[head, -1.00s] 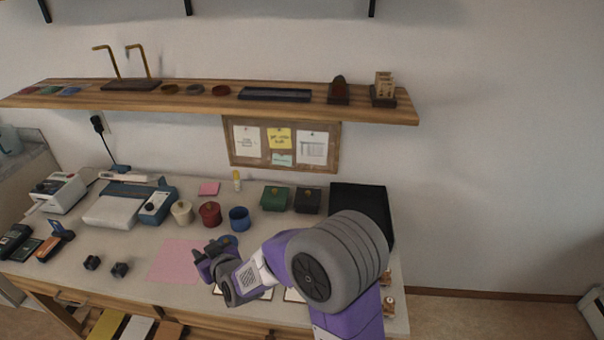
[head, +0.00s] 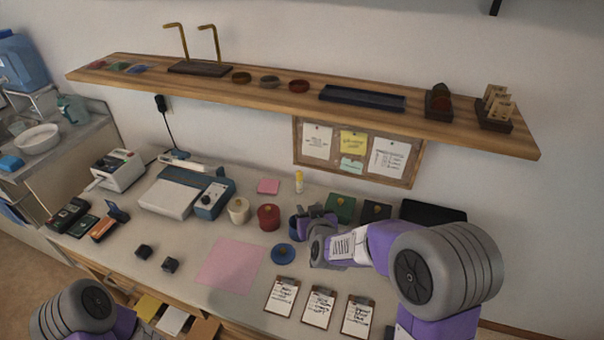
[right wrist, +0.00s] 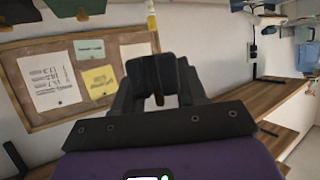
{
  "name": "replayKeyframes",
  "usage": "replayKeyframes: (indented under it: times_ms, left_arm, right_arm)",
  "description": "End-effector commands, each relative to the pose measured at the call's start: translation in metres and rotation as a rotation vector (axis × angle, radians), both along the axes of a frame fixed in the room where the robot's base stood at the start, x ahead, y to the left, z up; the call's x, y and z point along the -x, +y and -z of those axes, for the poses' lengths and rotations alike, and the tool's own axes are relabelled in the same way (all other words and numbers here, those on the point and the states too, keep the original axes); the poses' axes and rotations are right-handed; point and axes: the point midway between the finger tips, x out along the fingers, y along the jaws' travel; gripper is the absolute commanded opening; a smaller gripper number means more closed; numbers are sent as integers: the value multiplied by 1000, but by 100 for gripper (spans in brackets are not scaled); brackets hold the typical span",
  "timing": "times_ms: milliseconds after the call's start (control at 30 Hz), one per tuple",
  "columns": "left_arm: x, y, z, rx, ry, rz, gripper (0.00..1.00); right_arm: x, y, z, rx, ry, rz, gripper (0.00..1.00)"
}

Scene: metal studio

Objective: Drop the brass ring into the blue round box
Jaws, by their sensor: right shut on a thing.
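The blue round box (head: 295,228) stands open on the table, partly hidden by my right gripper (head: 308,222), which is at its right side and above the table. Its blue lid (head: 283,254), with a brass knob, lies on the table in front of it. In the right wrist view, my right gripper (right wrist: 158,85) is shut, with a small brass piece, apparently the brass ring (right wrist: 158,98), between its dark fingers. The ring cannot be made out in the head view. My left arm shows at the lower left, but its gripper is out of frame.
A red round box (head: 268,217) and a cream one (head: 238,211) stand left of the blue box. Green (head: 341,208) and dark boxes stand behind the gripper. A pink sheet (head: 230,264) and several clipboards (head: 319,306) lie in front. A wooden shelf (head: 420,118) runs above.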

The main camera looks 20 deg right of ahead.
Motion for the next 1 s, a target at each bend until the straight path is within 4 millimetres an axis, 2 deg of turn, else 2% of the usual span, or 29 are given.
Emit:
replayKeyframes:
  times_ms: [33,100,300,500,767,1000]
  left_arm:
    - [1,0,-4,0,1,0,88]
    - [1,0,-7,0,2,1,99]
    - [1,0,-16,1,3,1,100]
    - [1,0,-26,0,2,1,100]
    - [1,0,-28,0,2,1,100]
    - [1,0,-12,0,2,1,100]
  right_arm:
    - [-11,-2,-6,0,-2,30,13]
    - [-27,-6,-13,-1,-2,86,13]
    - [-68,-16,-24,2,0,269,13]
    - [-96,-19,-16,5,3,461,13]
    - [-103,-16,-3,4,2,561,13]
    - [-103,-16,11,3,2,563,13]
